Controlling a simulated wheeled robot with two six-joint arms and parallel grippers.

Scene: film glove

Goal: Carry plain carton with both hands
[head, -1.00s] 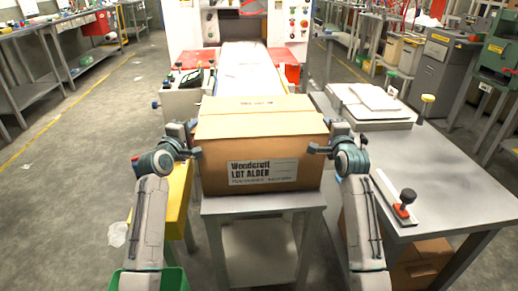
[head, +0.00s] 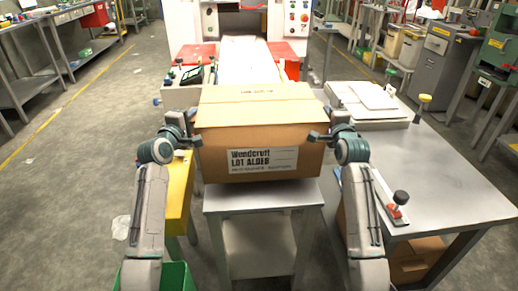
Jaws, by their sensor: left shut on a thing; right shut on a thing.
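A plain brown carton (head: 258,107) with a printed label reading Woodcraft LOT ALDER is in the middle of the head view, held between my two grippers. It looks raised a little above the small grey stand (head: 262,196), though its underside is hidden. My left gripper (head: 193,138) is shut on the carton's left side near the front edge. My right gripper (head: 316,138) is shut on its right side near the front edge. The far parts of the fingers are hard to see against the carton.
A grey workbench (head: 440,165) with a clamp (head: 400,200) and stacked white sheets (head: 372,97) stands at right. A conveyor (head: 250,62) runs behind the carton. A yellow stand (head: 178,195) and green bin (head: 175,277) are at lower left. The floor further left is mostly open.

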